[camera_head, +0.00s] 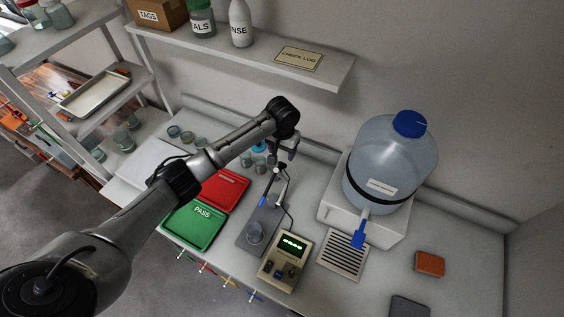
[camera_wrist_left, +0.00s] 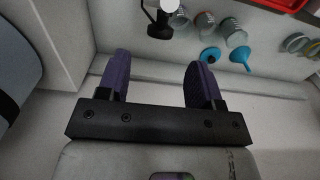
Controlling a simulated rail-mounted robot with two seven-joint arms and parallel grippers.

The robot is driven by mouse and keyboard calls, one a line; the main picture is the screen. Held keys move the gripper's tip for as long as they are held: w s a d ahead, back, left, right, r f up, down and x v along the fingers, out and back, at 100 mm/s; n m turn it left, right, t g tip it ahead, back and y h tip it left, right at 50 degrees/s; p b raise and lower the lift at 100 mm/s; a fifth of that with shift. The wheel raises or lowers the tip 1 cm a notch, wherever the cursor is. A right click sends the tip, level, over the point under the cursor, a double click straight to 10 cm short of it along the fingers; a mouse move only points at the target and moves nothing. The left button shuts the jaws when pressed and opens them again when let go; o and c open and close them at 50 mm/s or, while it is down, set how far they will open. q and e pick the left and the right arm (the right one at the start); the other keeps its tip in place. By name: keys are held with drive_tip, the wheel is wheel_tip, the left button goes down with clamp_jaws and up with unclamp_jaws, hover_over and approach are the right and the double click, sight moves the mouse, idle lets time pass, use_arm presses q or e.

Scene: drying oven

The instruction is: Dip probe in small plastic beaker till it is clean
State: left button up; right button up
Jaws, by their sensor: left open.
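A blue probe (camera_head: 263,200) hangs tilted from a small stand (camera_head: 279,184) on a dark base plate. A thin cable runs from the stand area to a meter (camera_head: 286,259) with a lit green display. A small clear beaker (camera_head: 255,234) stands on the front of the plate, below and apart from the probe. My left gripper (camera_head: 287,151) is open above the back of the bench, behind the stand. In the left wrist view its purple fingers (camera_wrist_left: 158,76) are apart with nothing between them. My right gripper is not in view.
A red tray (camera_head: 222,187) and green PASS tray (camera_head: 196,224) lie left. Several small vessels (camera_head: 247,163) stand behind the stand. A large water jug (camera_head: 386,165) with a blue tap, a drip grate (camera_head: 342,255) and an orange block (camera_head: 430,264) are right. A shelf (camera_head: 230,55) overhangs the back.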

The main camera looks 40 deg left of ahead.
sight(282, 163)
use_arm(q)
drive_tip(key=shift+f, duration=3.55)
clamp_jaws()
